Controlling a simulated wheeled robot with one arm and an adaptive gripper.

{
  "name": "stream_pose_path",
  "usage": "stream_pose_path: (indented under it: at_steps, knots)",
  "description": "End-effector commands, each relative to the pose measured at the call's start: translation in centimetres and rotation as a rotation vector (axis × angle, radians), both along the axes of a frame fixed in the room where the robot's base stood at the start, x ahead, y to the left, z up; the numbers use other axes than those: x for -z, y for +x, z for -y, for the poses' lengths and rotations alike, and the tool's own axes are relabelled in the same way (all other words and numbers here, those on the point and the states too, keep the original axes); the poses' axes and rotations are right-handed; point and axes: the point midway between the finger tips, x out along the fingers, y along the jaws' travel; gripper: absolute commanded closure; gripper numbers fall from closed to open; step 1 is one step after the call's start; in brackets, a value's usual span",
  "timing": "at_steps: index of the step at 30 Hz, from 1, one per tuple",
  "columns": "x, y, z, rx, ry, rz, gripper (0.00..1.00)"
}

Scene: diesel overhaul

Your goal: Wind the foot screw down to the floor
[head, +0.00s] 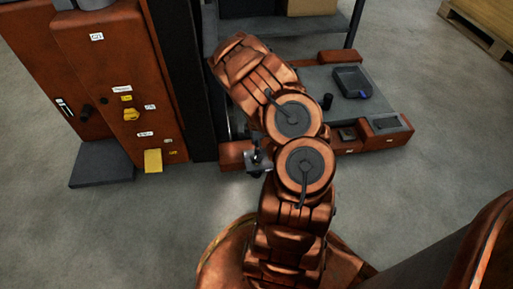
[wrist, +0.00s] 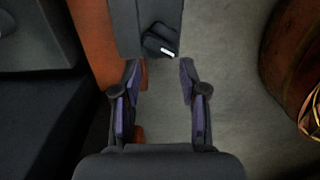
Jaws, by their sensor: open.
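A black knob with a white mark, seemingly the head of the foot screw (wrist: 161,42), sits on a dark grey bracket (wrist: 140,14) in the wrist view. In the head view a small dark knob on a grey plate (head: 258,161) sticks out beside an orange machine foot, just left of my arm. My gripper (wrist: 160,75) is open and empty, its two purple-padded fingers spread apart. The knob lies just beyond the fingertips, nearly centred between them. Bare floor shows between the fingers. The screw's lower end is hidden.
An orange cabinet (head: 119,75) with yellow controls stands at left, a grey block (head: 101,163) at its foot. A grey machine bed (head: 318,88) with a dark tray (head: 351,82) lies behind my arm. A wooden pallet (head: 485,25) is far right. Floor at lower left is clear.

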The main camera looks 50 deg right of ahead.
Motion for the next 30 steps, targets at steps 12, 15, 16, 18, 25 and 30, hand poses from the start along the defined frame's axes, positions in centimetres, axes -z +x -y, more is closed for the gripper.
stream_pose_path:
  at_steps: [12, 15, 16, 18, 25, 30]
  knots:
    - [0.27, 0.00, -0.03, -0.329, 0.001, -0.001, 0.57]
    - [0.40, 0.00, -0.01, -0.425, 0.001, -0.001, 0.57]
    - [0.44, -0.01, -0.02, -0.455, 0.001, -0.001, 0.57]
    - [0.54, -0.02, -0.03, -0.526, 0.001, -0.001, 0.57]
    - [0.82, -0.03, -0.01, -0.762, 0.001, -0.001, 0.57]
    - [1.01, -0.05, -0.02, -0.936, 0.002, -0.002, 0.57]
